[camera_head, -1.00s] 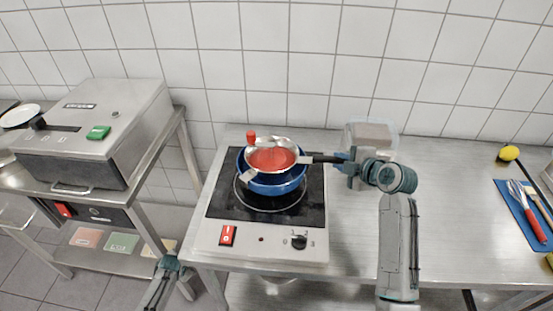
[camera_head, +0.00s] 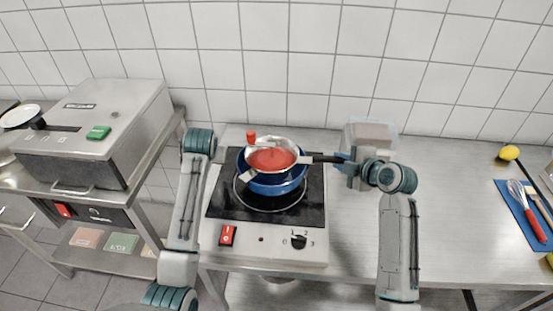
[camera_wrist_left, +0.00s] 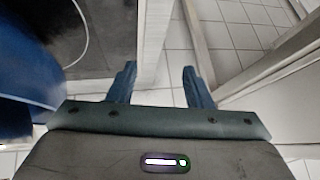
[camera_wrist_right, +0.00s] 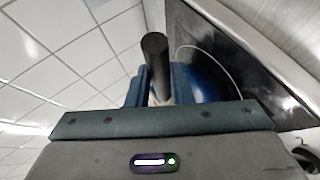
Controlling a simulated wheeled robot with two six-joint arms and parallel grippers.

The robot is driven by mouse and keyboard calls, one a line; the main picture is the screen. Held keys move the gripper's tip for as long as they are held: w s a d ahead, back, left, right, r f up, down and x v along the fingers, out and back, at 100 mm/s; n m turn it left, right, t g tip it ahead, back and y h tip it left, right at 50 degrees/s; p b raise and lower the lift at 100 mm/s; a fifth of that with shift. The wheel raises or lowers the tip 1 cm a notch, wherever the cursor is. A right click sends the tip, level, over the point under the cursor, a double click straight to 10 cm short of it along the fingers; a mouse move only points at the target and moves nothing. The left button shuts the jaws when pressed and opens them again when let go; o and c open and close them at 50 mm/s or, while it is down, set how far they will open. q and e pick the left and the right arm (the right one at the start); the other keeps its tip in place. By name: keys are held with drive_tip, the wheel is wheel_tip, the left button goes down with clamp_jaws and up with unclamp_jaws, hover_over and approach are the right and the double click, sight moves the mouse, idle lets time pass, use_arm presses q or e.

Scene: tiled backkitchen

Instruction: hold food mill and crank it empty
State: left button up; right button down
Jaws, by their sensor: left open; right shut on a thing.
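The food mill (camera_head: 286,145) is a metal bowl with red food in it and a red crank knob (camera_head: 251,136) at its back left. It rests on the blue pot (camera_head: 272,188), which stands on the hot plate (camera_head: 225,205). My right gripper (camera_head: 343,161) is shut on the mill's black handle (camera_wrist_right: 155,60), right of the pot. My left gripper (camera_wrist_left: 160,85) is open and empty, beside the hot plate's left edge; the pot (camera_wrist_left: 25,90) shows left in the left wrist view. In the head view the left fingers are hidden behind my wrist.
A clear container (camera_head: 372,135) stands behind my right gripper. A steel appliance (camera_head: 95,130) is on the left table, across a gap. A blue mat (camera_head: 520,215) with a whisk and a lemon (camera_head: 509,152) lie far right. The counter between is clear.

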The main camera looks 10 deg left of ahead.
sight(250, 134)
use_arm(q)
drive_tip(key=s+d+r+h, duration=0.1)
drive_tip(key=s+d+r, duration=0.2)
drive_tip(key=d+r, duration=0.5)
drive_tip(key=s+d+r+h, duration=0.1)
drive_tip(key=s+d+r, duration=0.1)
drive_tip(key=d+r, duration=0.65)
drive_tip(key=shift+w+a+f, duration=0.75)
drive_tip(key=shift+w+f, duration=0.2)
drive_tip(key=shift+f, duration=0.15)
drive_tip(key=shift+w+a+f, duration=0.7)
drive_tip(key=shift+w+f, duration=0.2)
drive_tip(key=shift+f, duration=0.15)
drive_tip(key=c, duration=0.9)
drive_tip(key=shift+r, duration=0.1)
drive_tip(key=shift+c, duration=0.2)
